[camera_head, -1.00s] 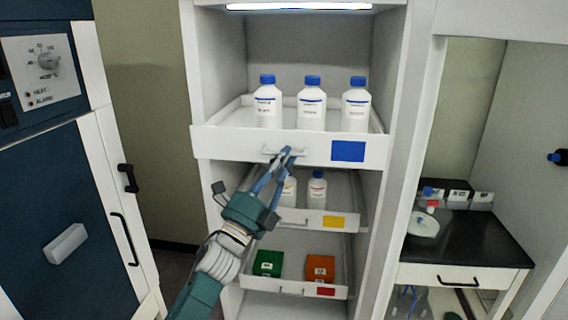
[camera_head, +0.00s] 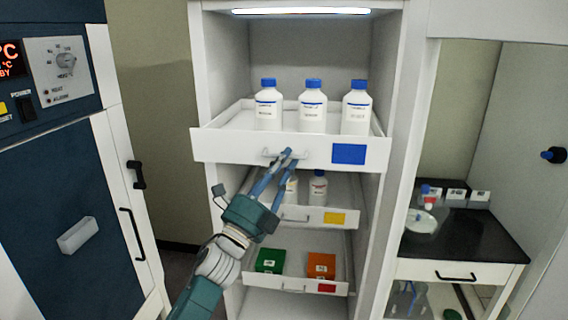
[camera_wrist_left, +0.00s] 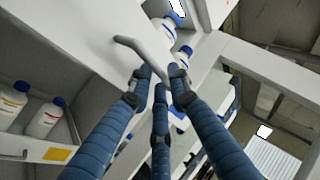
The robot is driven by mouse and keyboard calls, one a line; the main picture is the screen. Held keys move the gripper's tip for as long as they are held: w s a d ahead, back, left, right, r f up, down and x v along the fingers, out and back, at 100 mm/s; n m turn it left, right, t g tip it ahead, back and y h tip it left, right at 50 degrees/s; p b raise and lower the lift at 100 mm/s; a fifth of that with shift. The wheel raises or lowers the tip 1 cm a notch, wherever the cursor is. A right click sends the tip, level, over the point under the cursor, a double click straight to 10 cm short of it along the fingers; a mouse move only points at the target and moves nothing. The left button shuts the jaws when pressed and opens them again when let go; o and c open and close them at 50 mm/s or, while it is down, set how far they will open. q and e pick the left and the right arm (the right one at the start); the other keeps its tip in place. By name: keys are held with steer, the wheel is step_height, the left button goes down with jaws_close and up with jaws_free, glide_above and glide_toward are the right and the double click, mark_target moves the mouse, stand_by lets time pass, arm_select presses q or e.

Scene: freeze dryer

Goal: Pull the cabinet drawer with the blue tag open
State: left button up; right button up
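The cabinet's top drawer (camera_head: 225,147) has a white front with a blue tag (camera_head: 348,154) at its right. It stands out from the cabinet, partly open, and holds three white bottles with blue caps (camera_head: 313,107). My left gripper (camera_head: 284,157) reaches up from below to the drawer's handle (camera_head: 304,155). In the left wrist view the pale handle bar (camera_wrist_left: 138,46) runs in between the blue fingers (camera_wrist_left: 160,78), which close around it. The far side of the grip is hidden by the fingers. My right gripper is not in view.
Below are a drawer with a yellow tag (camera_head: 334,218) and one with a red tag (camera_head: 327,288), holding green (camera_head: 270,261) and orange (camera_head: 320,265) boxes. A blue freeze dryer (camera_head: 60,190) stands at left. A black counter (camera_head: 465,238) is at right.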

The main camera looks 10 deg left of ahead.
arm_select(q)
steer(key=v, duration=1.2)
